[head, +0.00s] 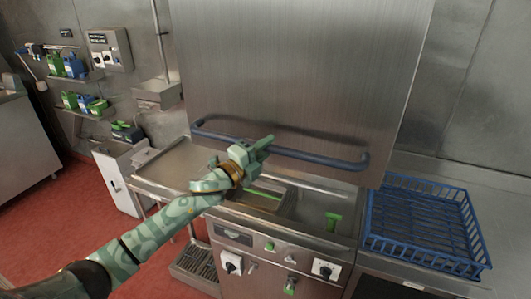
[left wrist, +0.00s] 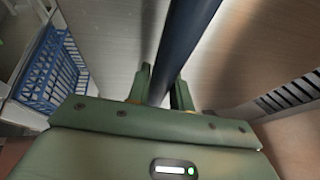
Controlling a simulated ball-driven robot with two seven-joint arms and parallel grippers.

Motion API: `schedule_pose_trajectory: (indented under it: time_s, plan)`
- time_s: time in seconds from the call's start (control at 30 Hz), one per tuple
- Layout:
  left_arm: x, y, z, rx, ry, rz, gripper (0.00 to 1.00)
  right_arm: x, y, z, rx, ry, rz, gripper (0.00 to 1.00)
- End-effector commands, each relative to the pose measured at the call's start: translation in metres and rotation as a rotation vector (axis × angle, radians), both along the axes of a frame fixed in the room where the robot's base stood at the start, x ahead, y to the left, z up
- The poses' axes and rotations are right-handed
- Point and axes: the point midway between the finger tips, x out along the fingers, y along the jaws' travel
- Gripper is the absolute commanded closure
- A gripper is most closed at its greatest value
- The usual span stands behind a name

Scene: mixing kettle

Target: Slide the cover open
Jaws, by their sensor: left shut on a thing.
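The cover (head: 310,65) is a large brushed-metal panel in the head view, raised above the kettle base (head: 280,245). A dark blue bar handle (head: 320,161) runs across its lower part. My left gripper (head: 266,143) is at the handle, left of its middle. In the left wrist view the handle (left wrist: 186,45) passes between the two green fingers of my left gripper (left wrist: 162,88), which is shut on it. The cover's metal face (left wrist: 240,50) lies behind the bar. Part of the handle is hidden by the gripper. My right gripper is not in view.
A blue rack (head: 425,222) sits on the counter at the right; it also shows in the left wrist view (left wrist: 52,75). A metal side table (head: 165,168) stands at the left. Shelves with green and blue containers (head: 75,68) hang on the left wall. Red floor (head: 75,205) is open at the left.

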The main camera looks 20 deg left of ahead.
Motion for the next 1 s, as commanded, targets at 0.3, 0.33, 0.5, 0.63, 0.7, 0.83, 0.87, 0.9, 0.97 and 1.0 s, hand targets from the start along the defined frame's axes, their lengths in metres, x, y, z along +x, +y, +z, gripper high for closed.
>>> schedule_pose_trajectory:
  time_s: [0.3,0.33,0.5,0.63,0.7,0.83,0.87,0.9,0.97,1.0]
  plan:
    - [0.0,0.001,0.063,0.0,-0.002,0.001,1.0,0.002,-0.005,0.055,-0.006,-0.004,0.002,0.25]
    - [0.0,0.001,0.065,0.0,-0.001,0.001,1.0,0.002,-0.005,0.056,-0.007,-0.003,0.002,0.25]
    - [0.0,0.001,0.07,0.001,0.001,0.002,1.0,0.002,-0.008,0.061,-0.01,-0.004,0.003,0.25]
    - [0.0,0.001,0.069,0.002,0.001,0.001,1.0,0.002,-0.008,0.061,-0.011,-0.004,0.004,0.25]
    - [0.0,0.001,0.069,0.002,0.001,0.001,1.0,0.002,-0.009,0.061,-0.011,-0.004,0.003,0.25]
    - [0.0,0.001,0.068,0.002,0.002,0.001,1.0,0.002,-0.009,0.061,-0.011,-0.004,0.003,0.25]
    - [0.0,0.001,0.068,0.002,0.002,0.001,1.0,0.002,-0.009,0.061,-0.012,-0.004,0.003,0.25]
    - [0.0,0.001,0.068,0.002,0.003,0.001,0.67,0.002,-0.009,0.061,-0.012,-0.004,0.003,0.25]
    - [0.0,0.0,0.068,0.002,0.002,0.001,0.57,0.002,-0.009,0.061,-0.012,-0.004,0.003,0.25]
    - [0.0,0.0,0.068,0.002,0.002,0.001,0.57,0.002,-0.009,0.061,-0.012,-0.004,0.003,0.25]
